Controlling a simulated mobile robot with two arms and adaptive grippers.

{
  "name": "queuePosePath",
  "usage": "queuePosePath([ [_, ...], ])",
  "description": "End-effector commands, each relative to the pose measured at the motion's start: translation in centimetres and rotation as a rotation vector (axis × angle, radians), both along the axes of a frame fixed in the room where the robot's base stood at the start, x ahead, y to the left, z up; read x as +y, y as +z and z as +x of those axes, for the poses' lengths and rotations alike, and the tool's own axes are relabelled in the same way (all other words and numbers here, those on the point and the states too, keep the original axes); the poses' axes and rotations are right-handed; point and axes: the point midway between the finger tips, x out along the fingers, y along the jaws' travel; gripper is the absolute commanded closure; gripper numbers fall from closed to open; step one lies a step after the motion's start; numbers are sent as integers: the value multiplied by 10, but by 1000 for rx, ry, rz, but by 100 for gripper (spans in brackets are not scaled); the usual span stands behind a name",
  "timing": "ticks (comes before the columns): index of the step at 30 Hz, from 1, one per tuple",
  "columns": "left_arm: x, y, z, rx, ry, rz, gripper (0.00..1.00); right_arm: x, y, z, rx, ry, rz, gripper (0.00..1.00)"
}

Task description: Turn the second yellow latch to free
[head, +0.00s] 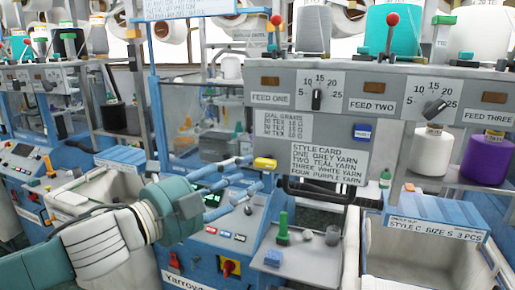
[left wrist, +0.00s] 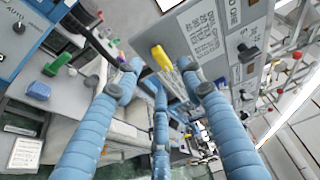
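A yellow latch (head: 265,164) sits at the lower left corner of the grey panel with the knobs. It also shows in the left wrist view (left wrist: 161,57), slanted, beside the panel's printed card. In the left wrist view the gripper (left wrist: 160,70) is open and empty, and the latch appears beyond the gap between the fingertips, apparently untouched. My right gripper is not in view.
The style card (head: 328,163) hangs right of the latch. A white bin (head: 425,268) stands at lower right. Yarn cones (head: 432,152) stand on the shelf.

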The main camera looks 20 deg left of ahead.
Motion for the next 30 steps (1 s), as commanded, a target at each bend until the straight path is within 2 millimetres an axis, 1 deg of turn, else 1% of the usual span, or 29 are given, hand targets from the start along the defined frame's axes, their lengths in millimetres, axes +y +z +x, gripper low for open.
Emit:
queuePosePath([
  [1,-1,7,8,-3,3,-11,60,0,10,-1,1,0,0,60],
  [3,-6,6,16,-2,1,-10,60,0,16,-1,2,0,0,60],
  [5,-11,6,22,-2,-3,-8,60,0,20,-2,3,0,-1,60],
  [9,-15,3,37,-2,1,-5,60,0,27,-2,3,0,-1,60],
  [15,-20,0,46,-2,0,-1,60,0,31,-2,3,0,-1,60],
  [22,-21,0,46,-1,0,0,60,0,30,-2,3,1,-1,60],
  [23,-20,0,46,-1,0,0,62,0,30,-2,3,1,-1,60],
  [24,-21,0,46,-1,0,0,70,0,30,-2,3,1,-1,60],
  [28,-20,0,46,-1,0,0,96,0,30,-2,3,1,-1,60],
  [29,-20,0,46,-1,0,0,100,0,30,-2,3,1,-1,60],
  [30,-20,0,46,-1,0,0,100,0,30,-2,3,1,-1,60],
])
